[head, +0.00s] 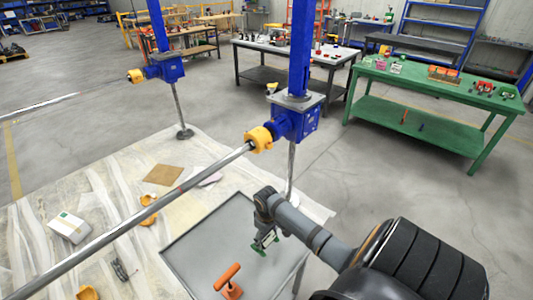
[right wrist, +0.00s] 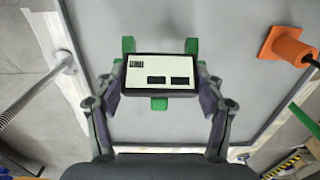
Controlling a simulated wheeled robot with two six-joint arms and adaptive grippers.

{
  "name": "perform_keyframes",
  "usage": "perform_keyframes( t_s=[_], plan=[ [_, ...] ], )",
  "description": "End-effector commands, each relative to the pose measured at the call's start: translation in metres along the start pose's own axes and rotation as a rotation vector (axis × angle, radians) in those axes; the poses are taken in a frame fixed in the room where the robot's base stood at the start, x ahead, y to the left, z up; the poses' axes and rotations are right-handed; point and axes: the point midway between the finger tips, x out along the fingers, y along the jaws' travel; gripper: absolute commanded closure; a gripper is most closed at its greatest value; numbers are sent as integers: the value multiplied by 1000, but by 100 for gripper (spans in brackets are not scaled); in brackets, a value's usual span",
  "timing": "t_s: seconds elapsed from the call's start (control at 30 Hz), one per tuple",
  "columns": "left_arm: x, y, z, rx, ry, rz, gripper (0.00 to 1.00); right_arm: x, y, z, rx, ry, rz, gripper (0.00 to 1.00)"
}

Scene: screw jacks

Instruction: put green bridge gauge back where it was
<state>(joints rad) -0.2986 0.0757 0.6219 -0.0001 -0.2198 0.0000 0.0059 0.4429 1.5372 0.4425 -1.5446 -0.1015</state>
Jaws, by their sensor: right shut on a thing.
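The green bridge gauge (right wrist: 160,75) has green feet and a pale face with two dark windows. In the right wrist view it sits between the fingers of my right gripper (right wrist: 158,95), which is shut on it. In the head view the gauge (head: 264,245) hangs below my right gripper (head: 267,232), over the right part of a grey tray (head: 200,240). I cannot tell whether its feet touch the tray. Part of the gauge is hidden by the gripper in the head view. My left gripper is not in view.
An orange tool (head: 229,281) stands on the tray near its front. A blue screw jack (head: 295,120) rises behind the tray, with a long steel shaft (head: 150,210) crossing left. The middle of the tray is clear. A green workbench (head: 430,90) stands far right.

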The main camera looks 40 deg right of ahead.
Motion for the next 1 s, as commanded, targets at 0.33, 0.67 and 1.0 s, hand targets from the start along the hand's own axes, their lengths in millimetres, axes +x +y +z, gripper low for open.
perform_keyframes(
  t_s=[0.33,0.67,1.0],
  plan=[
    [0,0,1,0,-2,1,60,33,-1,0,0,-1,-1,84],
    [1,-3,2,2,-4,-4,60,36,-1,1,1,-2,-1,16],
    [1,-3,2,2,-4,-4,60,35,-1,1,1,-2,-1,8]
  ],
)
